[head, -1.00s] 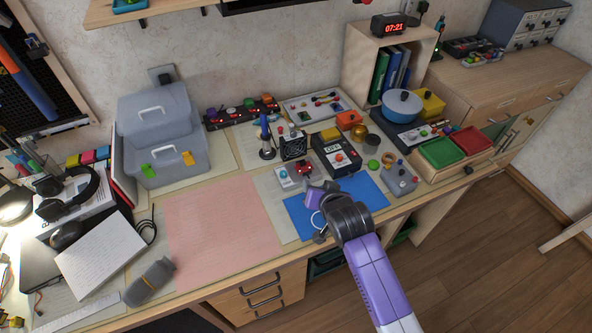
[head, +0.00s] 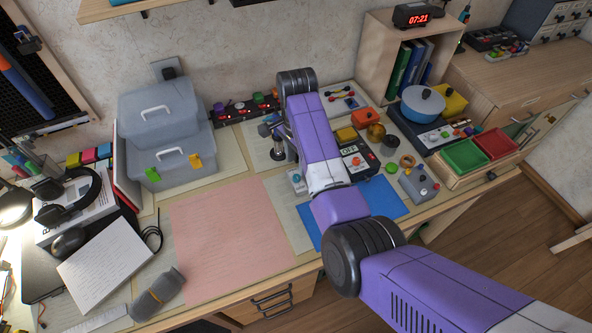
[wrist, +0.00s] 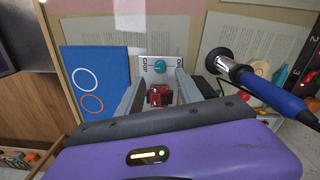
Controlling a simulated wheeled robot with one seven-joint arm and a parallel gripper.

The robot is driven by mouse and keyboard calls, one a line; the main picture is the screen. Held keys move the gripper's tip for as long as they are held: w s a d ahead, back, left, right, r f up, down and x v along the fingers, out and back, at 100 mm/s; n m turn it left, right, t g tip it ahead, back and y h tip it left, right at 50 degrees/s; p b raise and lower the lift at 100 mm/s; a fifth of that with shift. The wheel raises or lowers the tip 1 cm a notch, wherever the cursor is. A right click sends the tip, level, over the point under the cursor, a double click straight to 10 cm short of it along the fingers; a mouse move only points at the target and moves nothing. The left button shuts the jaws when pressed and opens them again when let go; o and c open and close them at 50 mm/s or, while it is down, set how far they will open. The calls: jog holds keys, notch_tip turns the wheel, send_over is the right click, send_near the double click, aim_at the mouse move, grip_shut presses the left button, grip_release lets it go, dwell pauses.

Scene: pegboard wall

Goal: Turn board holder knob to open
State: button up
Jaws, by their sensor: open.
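The board holder has a pale panel (wrist: 150,80) with a round teal knob (wrist: 160,65). "GRIP" is printed left of the knob, and a partly hidden word stands at right. Its red clamp-like part (wrist: 159,95) shows nearer the wrist camera. My gripper (wrist: 163,79) is open, its grey fingers on either side of the red part in the picture, with the knob just beyond the tips. I see no contact with the knob, and its setting is unclear. In the head view the panel (head: 297,183) peeks out left of my arm, which hides my gripper.
A blue-handled soldering iron (wrist: 265,88) is close at right in the wrist view. A blue mat (head: 386,196) lies beside the holder. A black meter (head: 357,163) and a grey control box (head: 418,184) stand to the right. The pink sheet (head: 225,230) at left is clear.

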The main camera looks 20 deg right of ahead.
aim_at(297, 177)
jog(key=shift+f, duration=3)
grip_shut()
